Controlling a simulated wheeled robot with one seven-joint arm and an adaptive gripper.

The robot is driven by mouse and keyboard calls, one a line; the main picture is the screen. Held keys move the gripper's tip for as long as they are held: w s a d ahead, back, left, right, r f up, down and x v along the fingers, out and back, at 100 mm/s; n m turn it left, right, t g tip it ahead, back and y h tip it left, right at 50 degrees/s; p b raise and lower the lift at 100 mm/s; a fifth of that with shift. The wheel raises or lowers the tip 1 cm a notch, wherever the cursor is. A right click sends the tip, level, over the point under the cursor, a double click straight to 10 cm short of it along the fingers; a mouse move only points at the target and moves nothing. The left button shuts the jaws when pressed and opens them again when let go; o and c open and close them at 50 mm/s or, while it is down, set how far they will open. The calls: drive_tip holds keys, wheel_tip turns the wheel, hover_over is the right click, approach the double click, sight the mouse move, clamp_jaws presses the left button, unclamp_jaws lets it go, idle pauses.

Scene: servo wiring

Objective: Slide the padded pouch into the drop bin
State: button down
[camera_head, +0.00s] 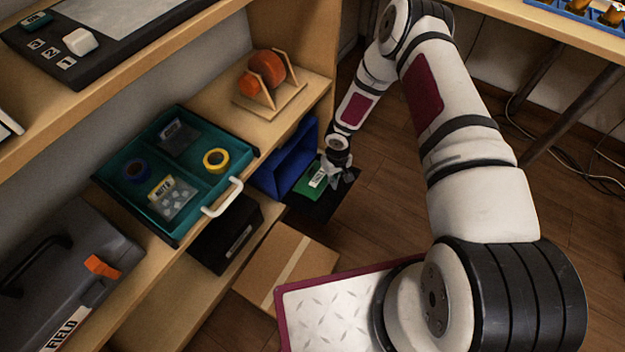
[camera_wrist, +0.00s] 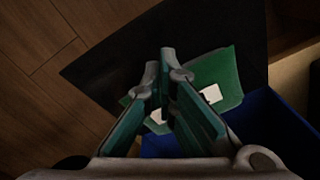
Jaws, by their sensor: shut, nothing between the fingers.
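The padded pouch (camera_head: 311,181) is green with a white label. It lies flat on a dark mat (camera_head: 342,206) beside the blue drop bin (camera_head: 279,178). My gripper (camera_head: 336,172) is low over the mat at the pouch's right side, with its fingers shut and nothing between them. In the wrist view the fingertips (camera_wrist: 166,58) are in front of the pouch (camera_wrist: 228,72) and hide part of it. The blue bin (camera_wrist: 268,128) shows at lower right there, next to the pouch. I cannot tell whether the fingers touch the pouch.
A cardboard box (camera_head: 284,262) stands on the floor in front of the bin.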

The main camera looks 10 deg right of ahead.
sight(316, 176)
drive_tip(key=shift+f, duration=0.25)
drive_tip(key=shift+f+b, duration=0.35)
drive_tip(key=shift+b, duration=0.25)
drive_tip(key=shift+f+b, duration=1.2)
drive_tip(key=shift+f, duration=0.2)
drive_tip(key=shift+w, duration=0.1)
drive_tip(key=shift+w+a, duration=1.15)
drive_tip(key=shift+a, duration=0.1)
drive_tip(key=shift+w+a, duration=0.1)
drive_tip(key=shift+w+a, duration=1.1)
drive_tip(key=shift+w+a, duration=0.1)
drive_tip(key=shift+w, duration=0.05)
